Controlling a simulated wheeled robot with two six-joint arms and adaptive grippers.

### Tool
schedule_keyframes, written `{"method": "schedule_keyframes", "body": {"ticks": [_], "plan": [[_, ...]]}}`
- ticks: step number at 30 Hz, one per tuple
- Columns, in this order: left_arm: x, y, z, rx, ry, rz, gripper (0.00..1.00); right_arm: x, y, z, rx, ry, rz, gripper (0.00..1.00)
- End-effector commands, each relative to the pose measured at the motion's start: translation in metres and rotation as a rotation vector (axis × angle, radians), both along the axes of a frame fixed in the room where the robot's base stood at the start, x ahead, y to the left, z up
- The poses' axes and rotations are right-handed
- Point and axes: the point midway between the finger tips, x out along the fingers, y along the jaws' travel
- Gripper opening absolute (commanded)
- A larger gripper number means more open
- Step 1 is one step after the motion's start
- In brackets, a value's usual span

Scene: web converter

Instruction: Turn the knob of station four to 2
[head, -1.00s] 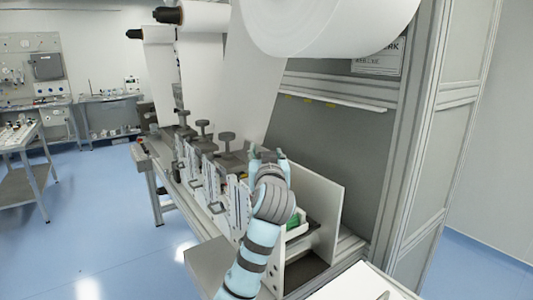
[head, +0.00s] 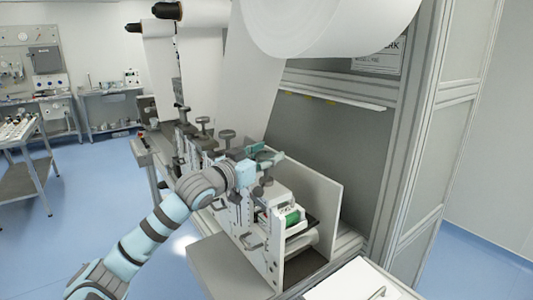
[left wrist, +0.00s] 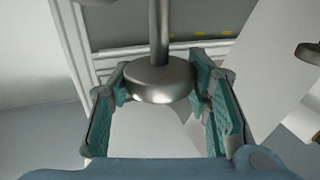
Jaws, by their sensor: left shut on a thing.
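A row of stations with grey, round-topped knobs runs along the machine, including one nearer knob (head: 226,134) and farther knobs (head: 204,121) and (head: 183,112). My left gripper (head: 265,158) is at the station nearest me, its arm coming in low from the left. In the left wrist view, my left gripper (left wrist: 160,95) is shut on a metal knob (left wrist: 160,82), with a teal pad on either side of its round head and its stem running up the picture. Station numbers and the knob's setting cannot be read. My right gripper is not in view.
A white paper web (head: 262,75) hangs from a large roll (head: 330,22) above the stations. A pale side plate (head: 326,205) and a green part (head: 292,218) are right of the gripper. A grey frame post (head: 400,150) stands at right. Blue floor lies left.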

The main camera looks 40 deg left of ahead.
Motion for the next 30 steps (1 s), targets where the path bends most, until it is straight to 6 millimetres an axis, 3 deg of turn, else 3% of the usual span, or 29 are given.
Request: {"method": "schedule_keyframes", "body": {"ticks": [16,17,20,30], "plan": [[0.0002,-0.0002,0.0005,0.002,-0.002,-0.026,0.17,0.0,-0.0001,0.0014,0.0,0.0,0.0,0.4],[0.0002,-0.0002,0.0005,0.002,-0.002,-0.026,0.49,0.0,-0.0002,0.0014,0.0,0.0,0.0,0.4],[0.0002,-0.0002,0.0003,0.002,-0.002,-0.026,0.64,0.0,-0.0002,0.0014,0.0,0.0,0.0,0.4],[0.0003,-0.0001,0.0037,0.001,-0.003,-0.025,0.64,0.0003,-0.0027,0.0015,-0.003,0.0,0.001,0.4]]}}
